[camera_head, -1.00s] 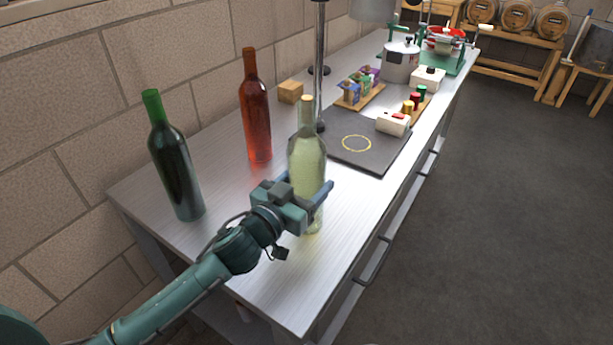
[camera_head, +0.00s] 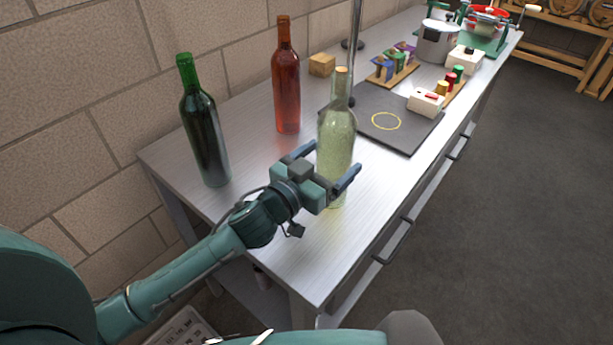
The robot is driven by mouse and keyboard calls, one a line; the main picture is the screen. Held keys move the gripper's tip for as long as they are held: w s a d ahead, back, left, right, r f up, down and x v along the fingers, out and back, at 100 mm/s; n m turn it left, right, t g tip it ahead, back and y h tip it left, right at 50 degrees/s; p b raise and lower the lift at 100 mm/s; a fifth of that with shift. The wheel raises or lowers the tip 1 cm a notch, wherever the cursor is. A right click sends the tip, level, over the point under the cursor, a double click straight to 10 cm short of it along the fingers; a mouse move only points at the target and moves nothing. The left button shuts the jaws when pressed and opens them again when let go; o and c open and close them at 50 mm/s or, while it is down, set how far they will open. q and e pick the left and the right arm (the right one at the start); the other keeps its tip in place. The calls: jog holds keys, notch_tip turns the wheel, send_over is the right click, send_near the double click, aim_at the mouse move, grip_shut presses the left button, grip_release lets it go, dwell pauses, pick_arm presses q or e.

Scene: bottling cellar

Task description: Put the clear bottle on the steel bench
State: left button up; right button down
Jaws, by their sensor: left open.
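The clear bottle (camera_head: 336,133), pale yellow-green with a cork-coloured top, stands upright on the near part of the steel bench (camera_head: 300,250). My left gripper (camera_head: 334,158) is open, with one finger on each side of the bottle's lower body. The left finger shows a gap to the glass; the right finger passes in front of the bottle's right side, and I cannot tell whether it touches. Part of the bottle's lower body is hidden behind the gripper. My right gripper is not in view.
A dark green bottle (camera_head: 204,135) and a red-orange bottle (camera_head: 286,90) stand near the wall. A dark mat (camera_head: 405,138) with a yellow ring lies behind the clear bottle, near a steel post (camera_head: 356,40). Bare bench lies in front and to the right.

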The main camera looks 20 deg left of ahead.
pick_arm(q)
jog(key=b+v, duration=0.1)
jog(key=v, duration=0.9)
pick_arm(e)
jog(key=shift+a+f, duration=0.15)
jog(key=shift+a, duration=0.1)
pick_arm(q)
jog(key=shift+a, duration=0.1)
jog(key=shift+s, duration=0.1)
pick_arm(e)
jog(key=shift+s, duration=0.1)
